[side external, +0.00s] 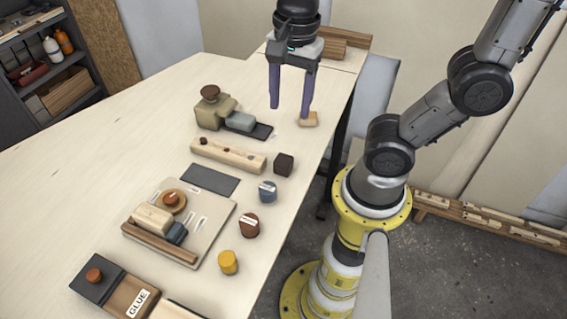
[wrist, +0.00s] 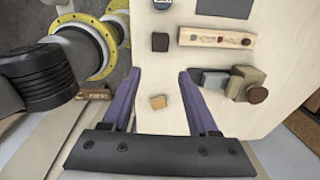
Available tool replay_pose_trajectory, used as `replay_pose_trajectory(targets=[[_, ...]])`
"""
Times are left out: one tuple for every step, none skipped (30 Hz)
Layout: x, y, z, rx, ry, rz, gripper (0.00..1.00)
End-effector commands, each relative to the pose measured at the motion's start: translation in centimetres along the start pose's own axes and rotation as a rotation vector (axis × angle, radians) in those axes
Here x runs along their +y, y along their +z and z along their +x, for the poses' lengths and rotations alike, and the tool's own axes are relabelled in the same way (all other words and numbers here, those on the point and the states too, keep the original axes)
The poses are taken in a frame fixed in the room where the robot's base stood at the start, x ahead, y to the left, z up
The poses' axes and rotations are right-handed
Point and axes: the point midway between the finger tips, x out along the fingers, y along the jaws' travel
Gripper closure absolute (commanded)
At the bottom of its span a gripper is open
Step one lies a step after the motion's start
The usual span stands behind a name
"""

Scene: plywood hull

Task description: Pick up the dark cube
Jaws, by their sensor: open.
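The dark cube (side external: 284,164) is a small dark brown block on the light wooden table, near its right edge in the side view, just right of the long wooden bar. In the wrist view the dark cube (wrist: 160,42) lies near the top, beyond the fingertips and left of the bar. My gripper (side external: 290,112) is open and empty, with two purple fingers pointing down, further toward the far end of the table than the cube. In the wrist view my gripper (wrist: 158,78) has its fingers wide apart, with a small tan block between and below them.
The small tan block (side external: 308,119) sits near the right finger. A long wooden bar (side external: 228,155) lies left of the cube, and a blue-grey round piece (side external: 267,191) stands nearer the camera. An olive block assembly (side external: 215,113) with a grey block stands farther left.

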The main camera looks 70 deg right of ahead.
Motion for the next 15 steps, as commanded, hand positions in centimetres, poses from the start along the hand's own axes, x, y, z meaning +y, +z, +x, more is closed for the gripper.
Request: replay_pose_trajectory(targets=[[-0.3, 0.4, 0.6, 0.004, 0.031, -0.018, 0.4], [-0.4, 0.5, 0.8, 0.006, 0.039, -0.025, 0.4], [-0.4, 0.6, 1.1, 0.007, 0.049, -0.031, 0.4], [-0.3, 0.6, 1.4, 0.008, 0.055, -0.034, 0.4], [-0.3, 0.7, 1.7, 0.008, 0.057, -0.037, 0.4], [-0.3, 0.7, 2.1, 0.008, 0.058, -0.039, 0.4], [-0.2, 0.7, 2.5, 0.008, 0.056, -0.039, 0.4], [-0.2, 0.7, 3.0, 0.008, 0.057, -0.039, 0.4], [-0.1, 0.7, 3.8, 0.008, 0.058, -0.039, 0.4], [-0.1, 0.7, 4.4, 0.008, 0.058, -0.039, 0.4], [-0.1, 0.7, 5.0, 0.009, 0.058, -0.039, 0.4], [0.0, 0.7, 5.8, 0.009, 0.059, -0.039, 0.4], [0.0, 0.7, 6.3, 0.008, 0.057, -0.039, 0.4], [0.0, 0.7, 6.9, 0.008, 0.056, -0.039, 0.4], [0.1, 0.7, 7.5, 0.008, 0.056, -0.039, 0.4]])
